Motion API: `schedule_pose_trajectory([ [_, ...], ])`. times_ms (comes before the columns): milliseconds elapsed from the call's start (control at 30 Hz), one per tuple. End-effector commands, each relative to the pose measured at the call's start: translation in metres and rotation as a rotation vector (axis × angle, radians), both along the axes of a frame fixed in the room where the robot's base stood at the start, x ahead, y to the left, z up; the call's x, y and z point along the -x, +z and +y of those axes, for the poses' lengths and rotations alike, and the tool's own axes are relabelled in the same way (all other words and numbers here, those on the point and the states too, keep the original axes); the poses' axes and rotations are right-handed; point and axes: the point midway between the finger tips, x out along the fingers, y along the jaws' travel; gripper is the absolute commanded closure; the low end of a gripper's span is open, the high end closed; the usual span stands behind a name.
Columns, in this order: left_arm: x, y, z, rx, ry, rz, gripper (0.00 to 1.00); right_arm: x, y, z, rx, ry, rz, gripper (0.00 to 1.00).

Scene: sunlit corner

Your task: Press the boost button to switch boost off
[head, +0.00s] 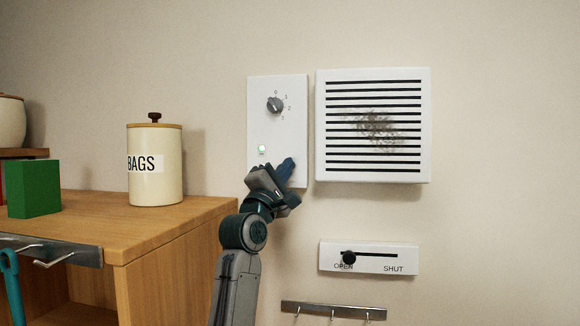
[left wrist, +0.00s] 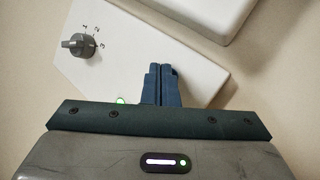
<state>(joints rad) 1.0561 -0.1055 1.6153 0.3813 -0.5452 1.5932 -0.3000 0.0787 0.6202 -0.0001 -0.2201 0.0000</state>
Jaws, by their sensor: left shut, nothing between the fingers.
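A white control panel (head: 262,118) is fixed to the wall, with a dark rotary knob (head: 274,105) marked 0 to 3 near its top. A small green light (head: 262,149) glows on its lower left. My left gripper (head: 288,163) is shut and empty, with its blue fingertips in front of the panel's lower right. In the left wrist view the shut fingers (left wrist: 160,84) point at the panel (left wrist: 128,62), beside the knob (left wrist: 76,46). The green light (left wrist: 121,100) shows there partly behind the gripper. I cannot see the boost button; the fingers may hide it. My right gripper is not in view.
A white vent with dark slats (head: 373,88) hangs just right of the panel. Below it is an OPEN/SHUT slider (head: 400,257) and a hook rail (head: 333,310). A wooden cabinet (head: 160,231) at left bears a BAGS canister (head: 168,185) and a green box (head: 33,188).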

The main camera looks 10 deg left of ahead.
Motion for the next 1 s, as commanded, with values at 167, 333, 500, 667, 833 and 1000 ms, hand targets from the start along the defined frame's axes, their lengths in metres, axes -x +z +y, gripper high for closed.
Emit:
schedule_pose_trajectory([
  [167, 0.007, 0.001, 0.000, 0.000, 0.000, 0.000, 1.00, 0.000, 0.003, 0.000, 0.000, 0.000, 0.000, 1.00],
  [333, 0.013, 0.000, 0.000, 0.000, -0.001, 0.001, 1.00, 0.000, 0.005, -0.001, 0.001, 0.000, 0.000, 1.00],
  [500, 0.014, -0.001, 0.000, 0.000, -0.001, 0.001, 1.00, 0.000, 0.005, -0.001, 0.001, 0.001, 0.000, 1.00],
  [667, 0.016, 0.000, 0.000, 0.001, -0.001, 0.000, 1.00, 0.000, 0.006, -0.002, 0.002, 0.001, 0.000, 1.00],
  [833, 0.031, 0.001, 0.000, 0.000, 0.001, -0.001, 1.00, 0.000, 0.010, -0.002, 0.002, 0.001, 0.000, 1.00],
  [1000, 0.048, 0.001, 0.000, 0.000, -0.001, -0.001, 1.00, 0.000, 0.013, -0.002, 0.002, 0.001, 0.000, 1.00],
])
